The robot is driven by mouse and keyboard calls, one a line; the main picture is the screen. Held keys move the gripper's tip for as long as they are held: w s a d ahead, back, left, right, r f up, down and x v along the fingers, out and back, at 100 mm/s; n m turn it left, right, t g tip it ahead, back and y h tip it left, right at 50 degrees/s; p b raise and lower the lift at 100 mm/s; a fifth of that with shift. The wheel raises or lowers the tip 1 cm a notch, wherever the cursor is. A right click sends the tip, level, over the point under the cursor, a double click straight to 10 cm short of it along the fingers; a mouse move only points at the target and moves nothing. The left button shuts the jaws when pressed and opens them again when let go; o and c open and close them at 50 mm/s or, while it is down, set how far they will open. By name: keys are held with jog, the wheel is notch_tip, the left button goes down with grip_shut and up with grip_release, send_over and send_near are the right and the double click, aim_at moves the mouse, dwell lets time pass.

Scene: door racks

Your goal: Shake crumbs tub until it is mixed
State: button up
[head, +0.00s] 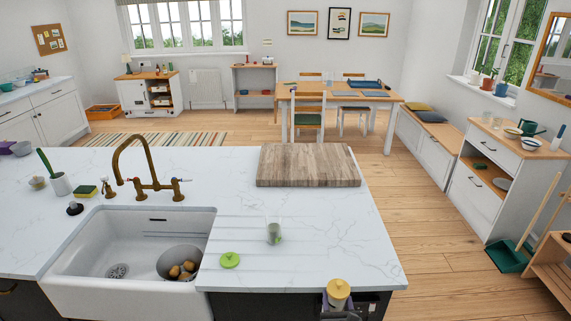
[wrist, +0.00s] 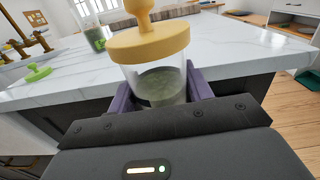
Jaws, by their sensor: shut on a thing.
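A clear tub (wrist: 160,84) with a yellow knobbed lid is upright between the purple pads of my gripper (wrist: 163,95), which is shut on it. Greenish-grey contents fill its lower part; whether they are evenly mixed I cannot tell. No label shows. In the head view the tub's yellow lid (head: 338,288) and my gripper (head: 345,305) are at the bottom edge, at the front of the white counter; the tub's body is mostly hidden there.
A clear container (head: 274,233) with green contents stands on the white counter (head: 330,225), with a green lid (head: 229,260) lying nearby. A wooden board (head: 307,165) lies further back. The sink (head: 130,245), holding a bowl of potatoes, is left. The counter's right front is bare.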

aim_at(341, 299)
notch_tip(341, 299, up, 5)
jog(key=shift+f, duration=2.7)
jog(key=shift+r, duration=0.25)
jog(key=shift+d+r, duration=0.1)
jog(key=shift+r, duration=2.3)
jog(key=shift+s+f, duration=0.1)
jog(key=shift+f, duration=0.05)
notch_tip(341, 299, down, 5)
jog(key=shift+r, duration=0.25)
